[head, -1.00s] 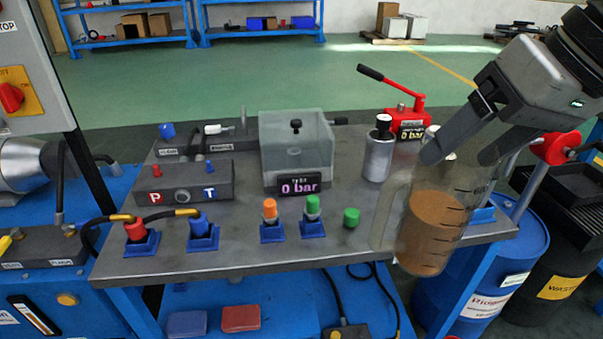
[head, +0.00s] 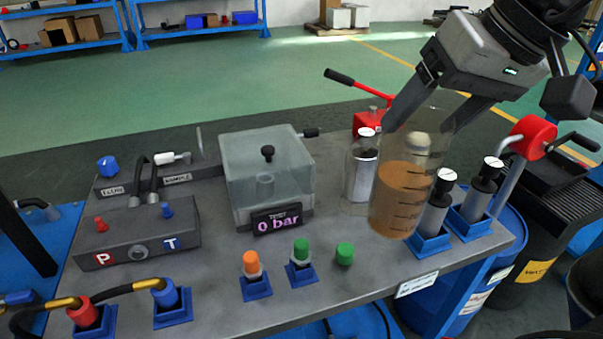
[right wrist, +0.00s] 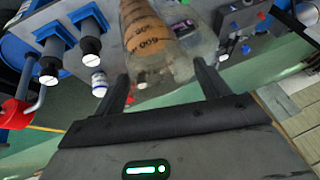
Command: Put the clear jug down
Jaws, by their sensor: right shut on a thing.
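The clear jug (head: 403,190) holds brown liquid and has dark level marks. My right gripper (head: 425,115) is shut on its upper part and holds it nearly upright at the right of the grey bench. In the head view the jug overlaps a clear bottle with a dark-and-white cap (head: 361,170). I cannot tell for sure whether its base touches the bench top (head: 330,225). In the right wrist view the jug (right wrist: 150,35) sits between the two fingers (right wrist: 165,90). My left gripper is not in view.
Two dark cylinders in blue holders (head: 437,215) (head: 480,195) stand close right of the jug. A clear box with a 0 bar display (head: 265,175) stands to its left. A green cap (head: 345,253) and the bench's front edge are near.

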